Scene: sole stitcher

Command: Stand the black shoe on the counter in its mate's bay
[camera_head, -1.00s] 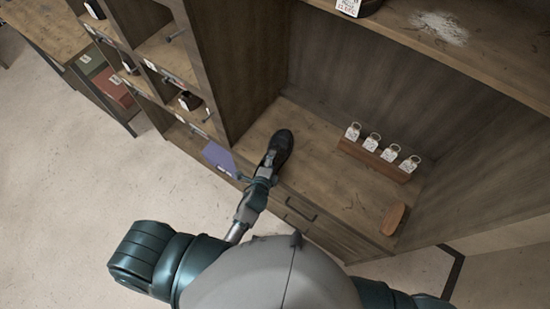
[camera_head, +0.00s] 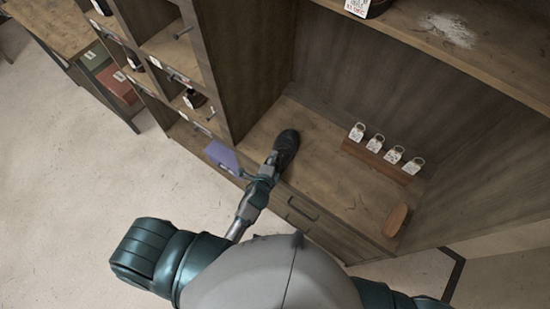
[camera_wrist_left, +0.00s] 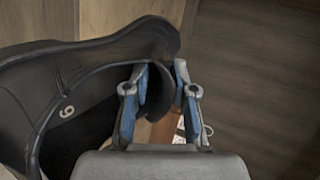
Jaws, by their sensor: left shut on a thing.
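The black shoe (camera_head: 286,146) is over the front left part of the wooden counter (camera_head: 325,155). My left gripper (camera_head: 271,168) is shut on it at its near end. In the left wrist view, the shoe (camera_wrist_left: 75,75) fills the left side, its opening and a pale mark inside visible. There the left gripper (camera_wrist_left: 160,75) has its fingers on either side of the shoe's rim. I cannot tell whether the sole touches the counter. Shelf bays (camera_head: 176,55) stand at the left, one holding a dark item (camera_head: 194,99) that may be a shoe. My right gripper is out of view.
A wooden rack with several tagged rings (camera_head: 382,158) stands at the counter's back right. A brown oblong piece (camera_head: 396,219) lies at the right front. A purple object (camera_head: 222,156) is by the bays' lower edge. An upright panel (camera_head: 235,75) separates bays and counter.

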